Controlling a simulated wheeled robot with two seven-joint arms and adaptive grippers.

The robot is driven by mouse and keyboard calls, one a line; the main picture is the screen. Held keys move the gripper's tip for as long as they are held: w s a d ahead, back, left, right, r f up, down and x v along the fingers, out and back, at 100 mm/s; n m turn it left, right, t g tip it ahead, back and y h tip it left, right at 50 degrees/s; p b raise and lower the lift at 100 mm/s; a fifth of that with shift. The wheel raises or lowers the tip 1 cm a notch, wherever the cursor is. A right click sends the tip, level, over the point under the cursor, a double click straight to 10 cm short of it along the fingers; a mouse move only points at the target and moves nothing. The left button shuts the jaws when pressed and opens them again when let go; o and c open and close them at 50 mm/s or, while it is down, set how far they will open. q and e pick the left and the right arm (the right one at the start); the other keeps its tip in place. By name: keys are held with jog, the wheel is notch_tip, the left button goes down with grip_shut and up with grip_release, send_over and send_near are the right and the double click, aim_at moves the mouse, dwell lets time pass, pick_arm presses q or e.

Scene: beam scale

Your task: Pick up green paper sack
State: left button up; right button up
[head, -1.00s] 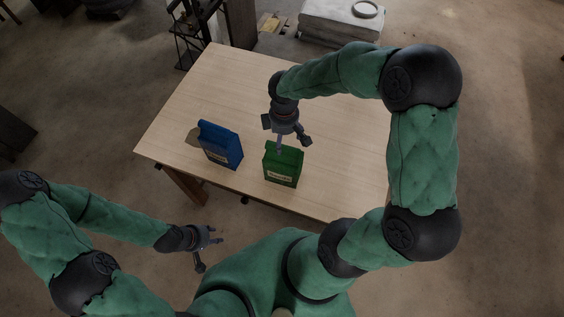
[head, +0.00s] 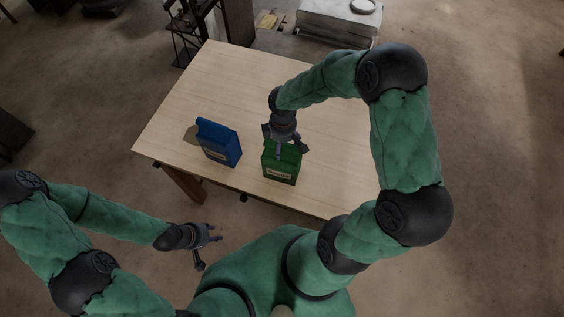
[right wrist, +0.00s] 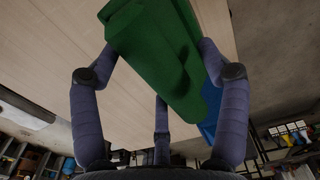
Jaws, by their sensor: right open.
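The green paper sack (head: 281,168) stands upright on the table near its front edge, with a pale label on its front. My right gripper (head: 286,147) is open right over the top of the sack. In the right wrist view, the green sack (right wrist: 158,55) lies between the spread fingers of the right gripper (right wrist: 160,85); I cannot tell whether they touch it. My left gripper (head: 209,248) is low, off the table's front edge, away from the sack. Its fingers look spread and empty.
A blue paper sack (head: 219,144) stands to the left of the green one, with a gap between them. It also shows behind the green sack in the right wrist view (right wrist: 211,108). The wooden table (head: 215,80) is bare toward the back.

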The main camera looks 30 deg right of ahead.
jog(key=c, duration=0.9)
jog(key=shift+s+a, duration=0.1)
grip_shut()
jog(key=shift+r, duration=0.15)
